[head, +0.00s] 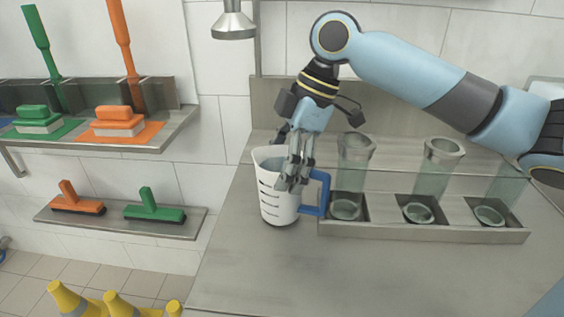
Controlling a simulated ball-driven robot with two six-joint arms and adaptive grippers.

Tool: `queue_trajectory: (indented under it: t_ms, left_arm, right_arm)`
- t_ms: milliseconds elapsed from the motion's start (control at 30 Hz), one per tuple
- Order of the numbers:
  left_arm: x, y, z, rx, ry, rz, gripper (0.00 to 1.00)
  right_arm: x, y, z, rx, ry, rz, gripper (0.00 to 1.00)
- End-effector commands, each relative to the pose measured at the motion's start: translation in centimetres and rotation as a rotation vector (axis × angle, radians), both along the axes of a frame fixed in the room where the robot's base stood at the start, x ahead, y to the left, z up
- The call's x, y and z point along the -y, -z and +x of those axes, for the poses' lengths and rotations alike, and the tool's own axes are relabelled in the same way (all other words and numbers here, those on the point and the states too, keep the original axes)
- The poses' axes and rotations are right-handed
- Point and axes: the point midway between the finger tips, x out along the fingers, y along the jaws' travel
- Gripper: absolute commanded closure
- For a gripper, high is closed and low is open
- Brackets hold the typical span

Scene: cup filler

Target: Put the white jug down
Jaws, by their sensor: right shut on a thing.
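The white jug (275,205) has dark level marks and a blue handle (322,195) on its right side. It is upright at the left part of the steel counter, left of the cup holder. I cannot tell for sure whether its base touches the counter. My right gripper (292,180) comes from above and is shut on the jug at its upper right side, near the handle. The fingers hide part of the jug's rim and wall. My left gripper is not in view.
A steel holder (425,233) with several glass cups stands right of the jug, with metal funnels such as one (444,150) above. The counter (345,275) is clear in front. Shelves (130,222) with brushes hang at the left. Yellow cones (122,304) stand below.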

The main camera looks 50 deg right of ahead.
Motion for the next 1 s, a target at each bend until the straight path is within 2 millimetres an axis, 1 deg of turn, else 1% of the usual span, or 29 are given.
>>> queue_trajectory:
  t_ms: [33,67,200,467,567,600,667,1000]
  left_arm:
    - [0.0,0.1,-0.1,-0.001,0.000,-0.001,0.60]
    - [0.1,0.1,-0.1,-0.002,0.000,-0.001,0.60]
    - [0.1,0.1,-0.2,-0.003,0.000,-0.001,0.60]
    - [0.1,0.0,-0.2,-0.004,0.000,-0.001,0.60]
    - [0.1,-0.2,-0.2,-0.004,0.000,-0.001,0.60]
    - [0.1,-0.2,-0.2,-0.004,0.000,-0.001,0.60]
    - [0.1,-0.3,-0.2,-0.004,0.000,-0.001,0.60]
    - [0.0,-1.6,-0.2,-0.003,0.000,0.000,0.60]
  right_arm:
    - [0.0,0.2,0.0,0.000,0.000,0.000,0.52]
    - [0.0,0.2,0.0,0.000,0.000,0.000,0.17]
    - [0.0,0.1,0.0,0.000,0.000,0.000,0.00]
    - [0.0,0.0,0.0,0.000,0.000,0.000,0.00]
    - [0.0,-0.7,0.0,0.001,-0.001,-0.001,0.00]
    - [0.3,-1.0,-0.1,0.001,0.000,-0.005,0.00]
    - [0.7,-1.9,-0.3,0.001,-0.002,-0.007,0.00]
    - [3.0,-8.1,-1.6,-0.002,-0.001,-0.009,0.00]
